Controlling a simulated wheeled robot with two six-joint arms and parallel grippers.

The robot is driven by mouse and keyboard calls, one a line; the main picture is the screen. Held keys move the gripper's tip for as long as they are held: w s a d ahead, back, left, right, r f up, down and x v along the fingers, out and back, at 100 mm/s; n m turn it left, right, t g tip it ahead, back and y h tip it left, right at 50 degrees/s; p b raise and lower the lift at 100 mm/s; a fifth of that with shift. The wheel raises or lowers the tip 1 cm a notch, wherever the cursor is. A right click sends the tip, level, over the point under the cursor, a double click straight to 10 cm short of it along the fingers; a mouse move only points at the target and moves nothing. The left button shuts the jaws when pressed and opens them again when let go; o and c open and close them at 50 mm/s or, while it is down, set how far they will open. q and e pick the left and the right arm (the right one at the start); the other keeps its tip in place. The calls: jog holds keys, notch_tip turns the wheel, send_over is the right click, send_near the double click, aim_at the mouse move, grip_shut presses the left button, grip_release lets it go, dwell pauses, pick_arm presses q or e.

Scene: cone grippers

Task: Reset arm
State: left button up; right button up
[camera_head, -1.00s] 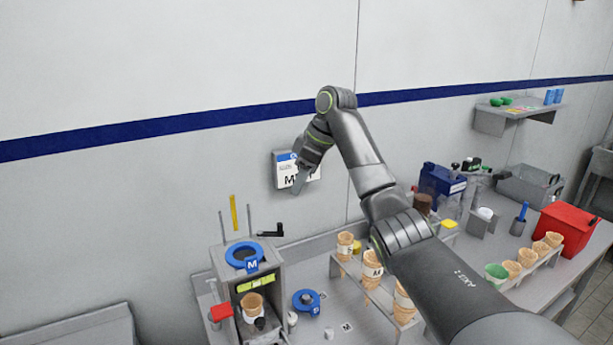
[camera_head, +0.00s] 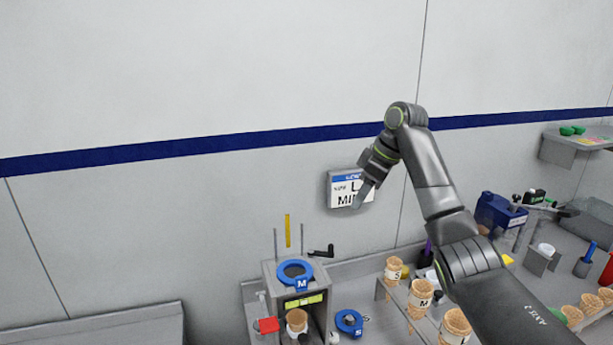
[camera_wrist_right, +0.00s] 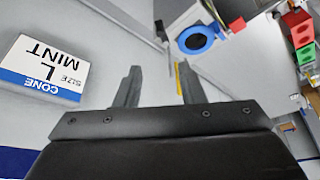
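My right arm reaches in from the lower right in the head view, bent at a raised elbow. Its gripper (camera_head: 362,194) points downward in front of a wall sign (camera_head: 340,190). In the right wrist view the two fingers of my right gripper (camera_wrist_right: 158,72) stand apart with nothing between them. The sign (camera_wrist_right: 42,75) shows there to the left of the fingers, with "CONE", "L" and "MINT" on it. My left gripper is in neither current view.
A dispenser with a blue ring (camera_head: 295,271) holds a cone (camera_head: 297,321) below it. Several cones (camera_head: 421,293) stand in a rack partly behind my right arm. A blue container (camera_head: 499,212) stands farther right. The wall above is clear.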

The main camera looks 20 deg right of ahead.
jog(key=s+f+m+h, duration=0.1)
jog(key=s+f, duration=0.3)
jog(key=f, duration=0.7)
jog(key=s+f+m+h, duration=0.1)
jog(key=s+f, duration=0.3)
jog(key=f, duration=0.7)
jog(key=s+a+f+m+h, duration=0.1)
jog(key=s+f+m, duration=0.2)
jog(key=s+f, duration=0.95)
jog(key=s+r+m+t+h, duration=0.15)
jog(key=s+m, duration=0.35)
jog(key=s, duration=1.9)
notch_tip(320, 180, down, 32)
jog(key=d+g+b, duration=0.2)
jog(key=b, duration=0.5)
jog(key=s+f+b, duration=0.2)
jog(key=s+f, duration=0.5)
jog(key=f, duration=0.3)
jog(key=s+a+f+g+b, duration=0.1)
jog(key=s+f+b, duration=0.2)
jog(key=s+f, duration=0.5)
notch_tip(320, 180, down, 3)
jog(key=shift+s+a+f+b, duration=0.15)
jog(key=shift+a+f+b, duration=0.1)
jog(key=shift+b, duration=0.1)
